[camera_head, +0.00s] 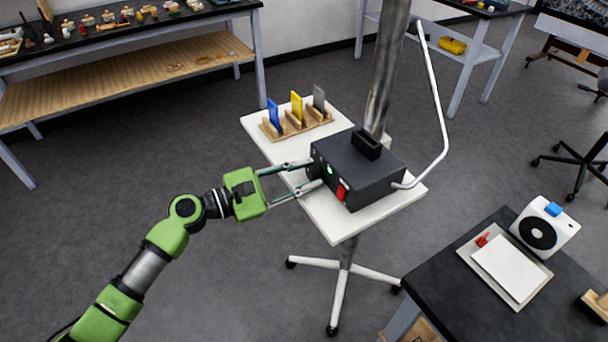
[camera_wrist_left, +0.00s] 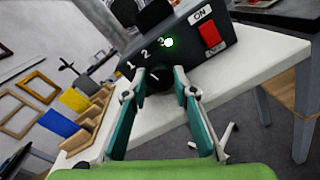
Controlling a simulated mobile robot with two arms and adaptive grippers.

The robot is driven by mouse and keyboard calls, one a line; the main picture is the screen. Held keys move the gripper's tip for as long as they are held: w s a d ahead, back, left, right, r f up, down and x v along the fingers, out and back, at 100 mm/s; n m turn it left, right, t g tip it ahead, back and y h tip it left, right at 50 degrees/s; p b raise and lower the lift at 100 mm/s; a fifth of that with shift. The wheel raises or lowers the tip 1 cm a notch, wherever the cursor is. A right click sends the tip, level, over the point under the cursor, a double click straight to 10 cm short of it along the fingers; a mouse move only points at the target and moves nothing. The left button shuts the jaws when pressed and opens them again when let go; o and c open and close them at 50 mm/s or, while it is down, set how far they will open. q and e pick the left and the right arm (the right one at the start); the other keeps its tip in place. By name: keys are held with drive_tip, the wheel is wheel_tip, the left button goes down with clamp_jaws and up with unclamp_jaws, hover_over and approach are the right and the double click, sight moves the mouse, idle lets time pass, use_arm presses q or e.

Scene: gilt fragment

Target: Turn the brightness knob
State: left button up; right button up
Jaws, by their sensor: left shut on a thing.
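A black box-shaped device (camera_head: 362,172) sits on a white stand top. My left gripper (camera_head: 314,173) reaches the device's front from the left. Its two fingers are shut on the knob, one on each side, and partly hide it. My right gripper is not in view.
A wooden rack (camera_head: 297,127) with blue, yellow and grey plates stands behind the device on the white stand top (camera_head: 264,146). A metal pole (camera_head: 386,70) and bent white tube rise beside it. A dark table (camera_head: 460,297) is at lower right.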

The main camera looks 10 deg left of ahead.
use_arm(q)
drive_tip(key=o, duration=1.1)
drive_tip(key=n+p, duration=0.1)
drive_tip(key=n, duration=0.2)
drive_tip(key=shift+r+p, duration=0.1)
drive_tip(key=shift+p, duration=0.25)
drive_tip(key=n+p, duration=0.1)
drive_tip(key=n, duration=0.2)
drive_tip(key=s+a+n+b, duration=0.1)
drive_tip(key=s+a+b, duration=0.1)
drive_tip(key=s+a, duration=0.3)
drive_tip(key=s+a+b, duration=0.2)
drive_tip(key=a, duration=0.5)
drive_tip(key=a+f+m+y+p, duration=0.1)
drive_tip(key=a+f+y, duration=0.1)
drive_tip(key=f, duration=0.7)
drive_tip(key=s+a+f+m+y+p, duration=0.1)
drive_tip(key=a+f+m+y, duration=0.1)
drive_tip(key=f, duration=0.7)
drive_tip(key=s+a+f+m+g+y+p, duration=0.1)
drive_tip(key=a+f+y, duration=0.3)
drive_tip(key=f, duration=0.6)
drive_tip(key=shift+a+m+p, duration=0.4)
drive_tip(key=shift+m+p, duration=0.05)
drive_tip(key=shift+m, duration=0.25)
